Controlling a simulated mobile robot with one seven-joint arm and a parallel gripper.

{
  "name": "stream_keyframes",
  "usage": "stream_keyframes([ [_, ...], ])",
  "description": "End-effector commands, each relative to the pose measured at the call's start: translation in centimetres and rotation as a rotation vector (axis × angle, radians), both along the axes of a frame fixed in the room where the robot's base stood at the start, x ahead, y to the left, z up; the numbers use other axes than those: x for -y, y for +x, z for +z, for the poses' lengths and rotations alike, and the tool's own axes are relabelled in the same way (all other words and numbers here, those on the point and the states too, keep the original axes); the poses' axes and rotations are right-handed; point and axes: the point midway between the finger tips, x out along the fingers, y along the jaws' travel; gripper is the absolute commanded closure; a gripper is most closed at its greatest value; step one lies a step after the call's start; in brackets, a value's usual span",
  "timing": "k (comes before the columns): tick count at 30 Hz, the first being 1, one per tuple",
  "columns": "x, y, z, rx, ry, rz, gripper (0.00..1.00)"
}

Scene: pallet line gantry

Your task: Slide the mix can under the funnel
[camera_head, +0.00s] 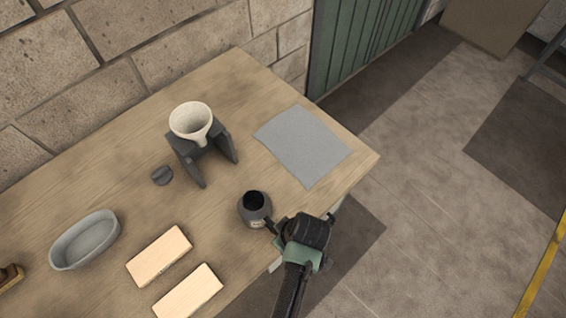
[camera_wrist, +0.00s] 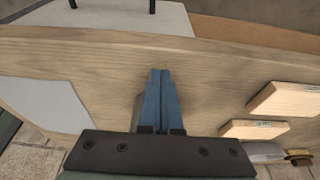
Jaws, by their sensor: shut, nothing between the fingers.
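The mix can (camera_head: 255,211), dark grey and round with a dark open top and a pale label, stands upright near the table's front right edge. The cream funnel (camera_head: 190,124) sits up in a dark grey stand (camera_head: 221,144), behind and left of the can. The can is apart from the stand. My gripper (camera_head: 271,227) is at the can's lower right side, close to it; whether they touch I cannot tell. In the wrist view its blue fingers (camera_wrist: 160,98) are closed together with nothing between them. The can is mostly or wholly hidden there.
A small dark grey piece (camera_head: 162,175) lies left of the stand. A grey oval bowl (camera_head: 85,240) and two pale wooden blocks (camera_head: 159,256) (camera_head: 188,292) are at the left. A flat grey sheet (camera_head: 302,145) lies right of the stand. The wood between can and stand is clear.

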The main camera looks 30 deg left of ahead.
Motion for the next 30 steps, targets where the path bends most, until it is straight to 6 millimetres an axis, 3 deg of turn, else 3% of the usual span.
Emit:
stream_keyframes([
  [6, -0.1, 0.1, 0.0, 0.001, 0.001, 0.001, 1.0],
  [10, -1.6, 0.7, -0.1, 0.003, 0.001, 0.004, 1.0],
  [21, -11.7, 4.5, -0.4, 0.006, 0.002, 0.007, 1.0],
  [30, -18.3, 6.8, -0.5, 0.004, 0.002, 0.003, 1.0],
])
